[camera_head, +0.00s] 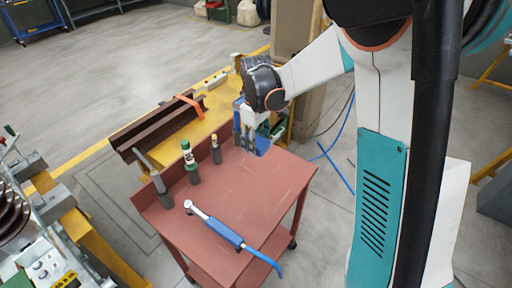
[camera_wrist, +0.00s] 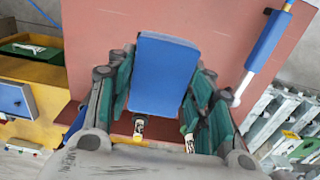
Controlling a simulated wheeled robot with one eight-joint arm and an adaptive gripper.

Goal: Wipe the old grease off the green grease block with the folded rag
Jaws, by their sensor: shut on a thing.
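My gripper (camera_head: 248,142) is at the far corner of the red cart, pointing down. In the wrist view my gripper (camera_wrist: 155,95) is shut on a flat blue pad, which I take to be the folded rag (camera_wrist: 165,75). Its broad face shows between the green-lined fingers. In the head view a bit of blue (camera_head: 263,146) shows beside the fingers. A green flat piece (camera_wrist: 22,48) with a pale strip lies on a yellow surface at the wrist view's upper left, apart from the gripper. I cannot tell whether it is the grease block.
The red cart (camera_head: 245,185) carries a blue-handled tool (camera_head: 215,225), a green-capped bottle (camera_head: 189,160), a yellow-topped bottle (camera_head: 215,150) and a grey holder (camera_head: 160,183). A brown steel beam (camera_head: 155,135) lies behind it. The cart's right part is clear.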

